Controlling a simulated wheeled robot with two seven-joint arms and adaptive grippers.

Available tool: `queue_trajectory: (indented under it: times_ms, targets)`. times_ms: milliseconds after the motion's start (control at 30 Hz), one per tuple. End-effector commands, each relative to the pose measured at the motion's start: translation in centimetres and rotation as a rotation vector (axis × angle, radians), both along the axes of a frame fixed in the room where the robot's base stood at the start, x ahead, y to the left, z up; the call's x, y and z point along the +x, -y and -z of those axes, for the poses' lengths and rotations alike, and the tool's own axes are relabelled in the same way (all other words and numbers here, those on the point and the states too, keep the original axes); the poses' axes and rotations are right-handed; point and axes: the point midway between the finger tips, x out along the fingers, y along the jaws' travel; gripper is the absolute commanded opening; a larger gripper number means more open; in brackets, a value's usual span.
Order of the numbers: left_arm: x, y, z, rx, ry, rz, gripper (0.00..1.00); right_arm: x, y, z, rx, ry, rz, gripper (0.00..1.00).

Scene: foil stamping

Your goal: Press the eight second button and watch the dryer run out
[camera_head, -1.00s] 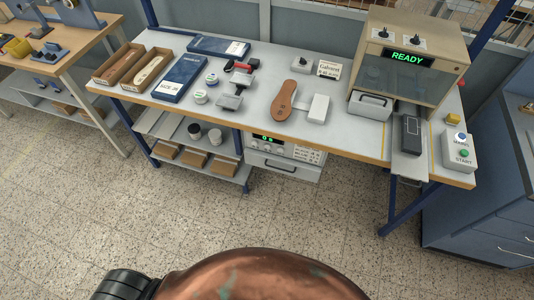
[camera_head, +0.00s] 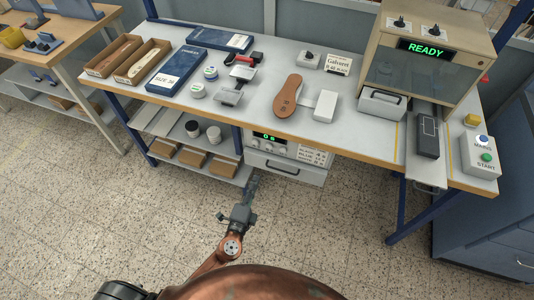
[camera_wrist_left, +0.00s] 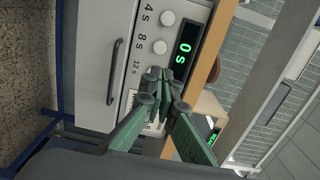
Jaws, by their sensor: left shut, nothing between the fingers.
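The dryer (camera_head: 285,170) is a white unit with a handled drawer under the bench. Its green display (camera_head: 268,136) reads 0 s, and it also shows in the left wrist view (camera_wrist_left: 184,47). There, white round buttons stand beside labels 4 s, 8 s and 12 s. The eight second button (camera_wrist_left: 159,47) is clear of the fingers; the 12 s button is largely hidden behind them. My right gripper is out of view.
The bench top (camera_head: 350,135) overhangs the dryer. On it stand a brown sole (camera_head: 287,95), a white block (camera_head: 325,106) and a cabinet whose display (camera_head: 427,50) reads READY. A shelf (camera_head: 205,160) with boxes lies left of the dryer. The floor in front is clear.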

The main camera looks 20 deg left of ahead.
Motion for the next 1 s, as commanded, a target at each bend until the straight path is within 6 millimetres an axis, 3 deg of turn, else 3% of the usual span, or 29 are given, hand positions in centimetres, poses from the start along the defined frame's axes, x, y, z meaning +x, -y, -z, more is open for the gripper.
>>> queue_trajectory:
  times_ms: [267,433,1000]
  targets:
    - [0.0,0.0,-0.1,0.001,0.001,0.000,0.00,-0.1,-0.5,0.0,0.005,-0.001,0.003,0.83]
    - [1.1,0.0,-0.1,0.001,0.001,-0.001,0.00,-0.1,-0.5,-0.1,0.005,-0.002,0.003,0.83]
    - [11.7,0.0,0.2,0.000,-0.001,-0.001,0.00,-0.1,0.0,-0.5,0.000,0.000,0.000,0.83]
